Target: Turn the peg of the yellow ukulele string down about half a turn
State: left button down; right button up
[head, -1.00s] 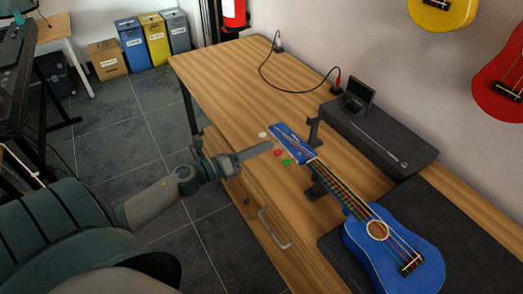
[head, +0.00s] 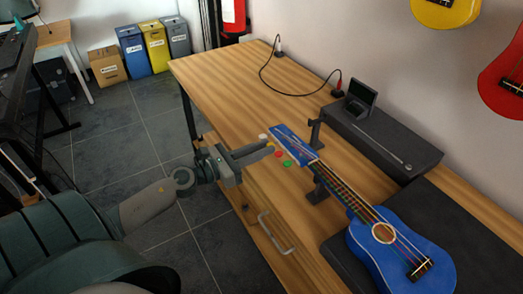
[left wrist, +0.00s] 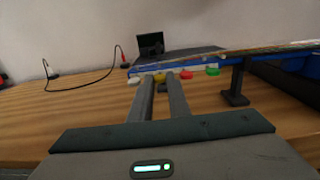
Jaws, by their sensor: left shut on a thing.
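The blue ukulele (head: 362,246) lies face up along the bench, its neck on dark stands and its headstock (head: 290,141) at the far end. Its pegs stick out on the side facing my left arm: white (head: 263,136), red (head: 278,154), green (head: 287,163), and yellow between white and red. My left gripper (head: 270,149) reaches in from the left at the headstock. In the left wrist view its fingertips are shut on the yellow peg (left wrist: 160,77), with the white peg (left wrist: 134,81) left and the red peg (left wrist: 186,75) right. My right gripper is not in view.
Behind the ukulele stands a black raised shelf (head: 385,140) with a small screen device (head: 362,94). A cable (head: 262,75) lies at the back. The wooden bench top (head: 225,75) is clear at the far left. Two ukuleles hang on the wall.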

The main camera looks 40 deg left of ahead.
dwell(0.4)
pick_arm(q)
jog(key=c, duration=1.9)
grip_release()
jog(key=shift+c, duration=0.2)
jog(key=shift+s, duration=0.15)
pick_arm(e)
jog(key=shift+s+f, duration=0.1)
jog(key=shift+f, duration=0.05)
